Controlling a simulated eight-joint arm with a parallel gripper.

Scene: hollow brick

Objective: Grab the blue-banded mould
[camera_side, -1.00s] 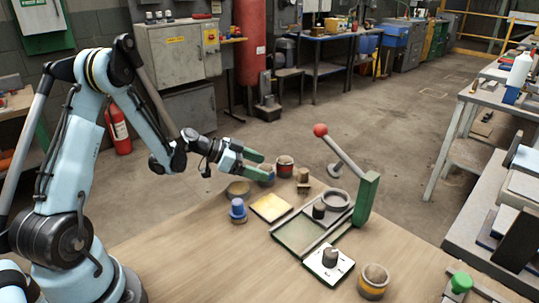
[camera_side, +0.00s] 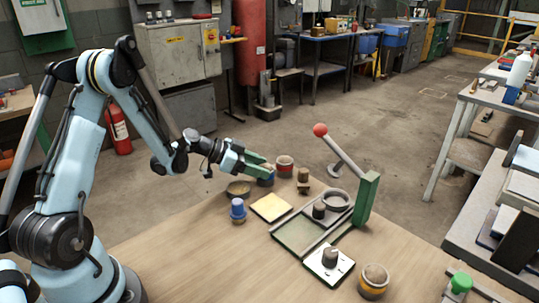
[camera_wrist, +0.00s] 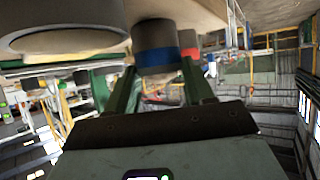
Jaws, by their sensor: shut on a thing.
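The blue-banded mould (camera_side: 266,180) is a small grey cup with a blue band, on the far left part of the wooden table. My gripper (camera_side: 264,168) has its green fingers shut on it. In the wrist view the blue-banded mould (camera_wrist: 155,42) sits between the fingertips of my gripper (camera_wrist: 158,72), its blue band close to them. The fingers partly hide it in the side view. I cannot tell whether it is clear of the table.
A red-banded mould (camera_side: 285,168) stands just right of it, and a shallow round dish (camera_side: 238,189) just left. A blue-capped object (camera_side: 238,210), a yellow pad (camera_side: 271,207) and a lever press (camera_side: 367,197) are nearer. A yellow-banded mould (camera_side: 373,281) stands at the front right.

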